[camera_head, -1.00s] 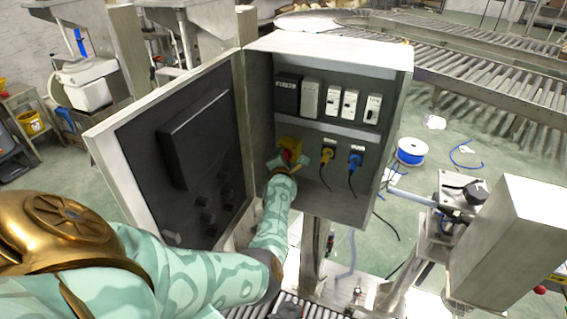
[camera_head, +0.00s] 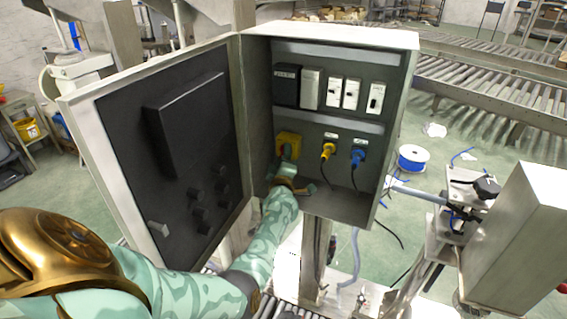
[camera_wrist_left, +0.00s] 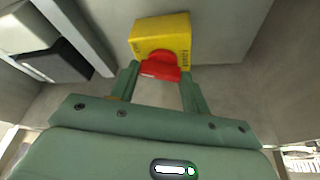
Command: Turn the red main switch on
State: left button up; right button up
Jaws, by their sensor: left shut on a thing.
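The red main switch (camera_wrist_left: 160,64) is a red knob on a yellow housing (camera_wrist_left: 160,32), shown in the left wrist view. In the head view the yellow housing (camera_head: 291,138) sits at the lower left inside the open grey cabinet, and my gripper hides the knob. My left gripper (camera_head: 287,156) reaches up to it from below. In the wrist view the left gripper's fingers (camera_wrist_left: 160,76) stand on either side of the red knob and are shut on it. The small lettering on the housing is too blurred to read. My right gripper is not in view.
The cabinet door (camera_head: 130,175) stands open to the left. A yellow plug (camera_head: 327,151) and a blue plug (camera_head: 357,157) with hanging cables are right of the switch. Breakers (camera_head: 352,94) line the row above. A blue cable spool (camera_head: 412,158) lies on the floor.

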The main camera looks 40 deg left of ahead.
pick_arm(q)
jog(key=shift+a+f+m+t+h+b, duration=0.15)
jog(key=shift+m+t+b, duration=0.45)
jog(key=shift+m, duration=0.65)
jog(key=shift+d+r+m+t+h+b, duration=0.15)
jog(key=shift+m+t+b, duration=0.4)
jog(key=shift+m, duration=0.7)
jog(key=shift+a+f, duration=0.1)
jog(key=o, duration=1)
jog(key=p+v, duration=0.6)
jog(key=v, duration=1)
